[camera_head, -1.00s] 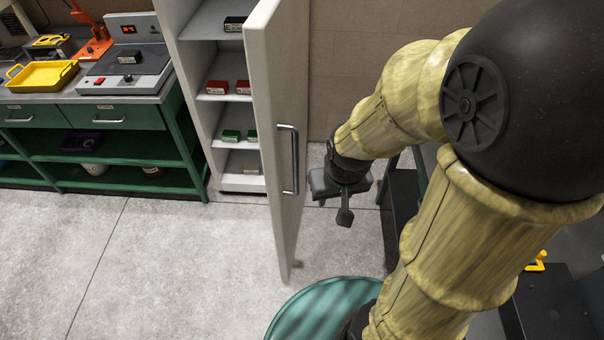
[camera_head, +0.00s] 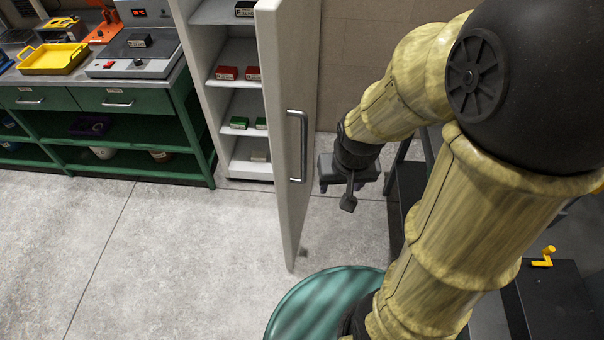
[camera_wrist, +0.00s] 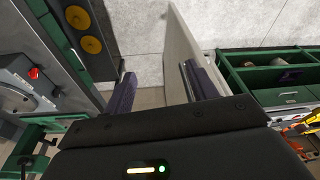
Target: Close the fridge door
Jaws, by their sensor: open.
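The white fridge (camera_head: 237,110) stands against the back wall with its door (camera_head: 288,130) swung wide open toward me. A metal bar handle (camera_head: 297,146) is on the door's right-hand face. My gripper (camera_head: 347,196) is open and empty, to the right of the door at about the handle's height, apart from it. In the wrist view my gripper's two fingers (camera_wrist: 158,92) are spread, and the pale door panel (camera_wrist: 190,45) shows beyond and between them near the right finger. The handle cannot be made out in the wrist view.
Red boxes (camera_head: 239,73) and green boxes (camera_head: 248,123) sit on the fridge shelves. A green workbench (camera_head: 110,100) with a yellow tray (camera_head: 53,58) stands left. A teal round surface (camera_head: 310,305) is in front. Floor left of the door is clear.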

